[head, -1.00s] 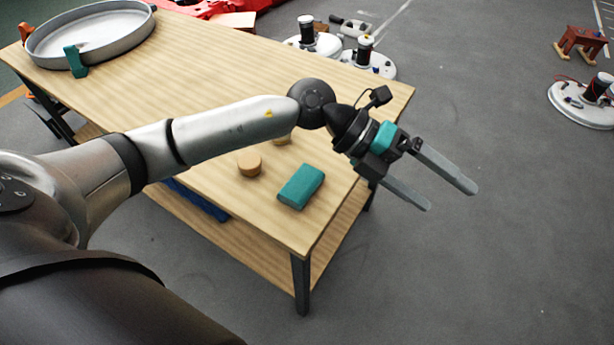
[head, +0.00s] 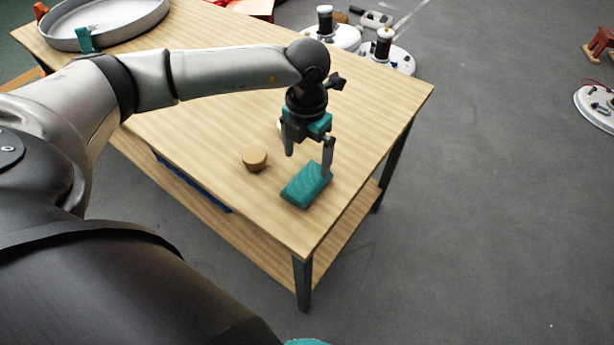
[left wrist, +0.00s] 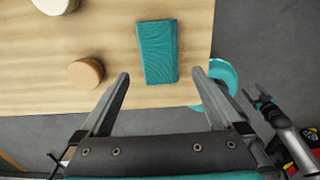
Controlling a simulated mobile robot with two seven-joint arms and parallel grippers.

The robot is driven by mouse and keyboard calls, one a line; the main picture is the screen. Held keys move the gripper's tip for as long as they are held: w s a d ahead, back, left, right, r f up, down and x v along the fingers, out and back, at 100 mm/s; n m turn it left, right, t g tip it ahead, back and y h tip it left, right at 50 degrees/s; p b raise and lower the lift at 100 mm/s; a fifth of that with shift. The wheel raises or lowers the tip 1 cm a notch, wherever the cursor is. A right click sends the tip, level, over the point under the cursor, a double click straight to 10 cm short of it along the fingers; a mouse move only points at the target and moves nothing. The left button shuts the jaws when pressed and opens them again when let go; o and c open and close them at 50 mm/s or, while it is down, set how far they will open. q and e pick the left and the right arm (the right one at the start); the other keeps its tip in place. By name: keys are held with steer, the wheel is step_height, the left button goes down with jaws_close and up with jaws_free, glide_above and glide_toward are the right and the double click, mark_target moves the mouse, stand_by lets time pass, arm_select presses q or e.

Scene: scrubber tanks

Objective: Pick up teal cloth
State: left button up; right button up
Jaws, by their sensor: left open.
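The teal cloth (head: 306,186) is a folded block lying flat on the wooden table near its front right corner. In the left wrist view the cloth (left wrist: 157,52) lies ahead of the fingertips, between their lines. My left gripper (head: 308,164) points down over the table just behind the cloth, open and empty. In the head view one finger overlaps the cloth's far edge; I cannot tell whether it touches. The left wrist view shows both fingers (left wrist: 161,74) spread apart with nothing between them. My right gripper is at the right edge of the left wrist view (left wrist: 256,98), small, its jaw state unclear.
A round wooden piece (head: 254,157) sits left of the cloth on the table (head: 215,130). A pale round object (left wrist: 55,5) is farther off. A large grey round pan (head: 105,22) stands at the table's far left. Round white machines (head: 390,55) stand on the floor behind.

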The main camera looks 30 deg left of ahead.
mark_target(307, 180)
arm_select(q)
step_height(307, 180, down, 3)
steer(key=shift+f, duration=0.2)
step_height(307, 180, down, 4)
steer(key=shift+w+a+f+b, duration=0.1)
steer(key=shift+w+b, duration=0.05)
steer(key=shift+b, duration=0.65)
steer(key=shift+c, duration=0.7)
steer(key=c, duration=0.9)
steer(key=shift+c, duration=0.2)
arm_select(e)
steer(key=shift+w+d+f, duration=0.35)
steer(key=shift+w+f, duration=0.3)
steer(key=shift+f, duration=0.15)
